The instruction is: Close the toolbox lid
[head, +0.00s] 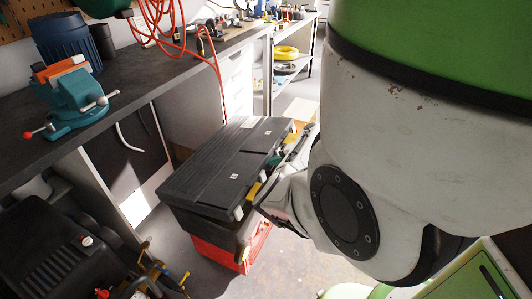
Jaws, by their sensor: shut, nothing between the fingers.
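The toolbox (246,228) stands on the floor in the middle of the head view, with a black upper body and a red lower part. Its black lid (222,165) lies nearly flat over the top. Yellow latch pieces show along the lid's right edge. I cannot tell whether the lid is fully seated. My gripper (283,180) is at the right edge of the lid, shut and empty, partly hidden by my arm. I cannot tell whether it touches the lid. My arm hides the area right of the toolbox.
A workbench (125,75) runs along the left and back, carrying a teal vise (77,98) and a blue bucket (64,42). Orange cable (171,25) hangs over its edge. A black machine (50,250) stands at the lower left. Some floor (300,268) is clear in front of the toolbox.

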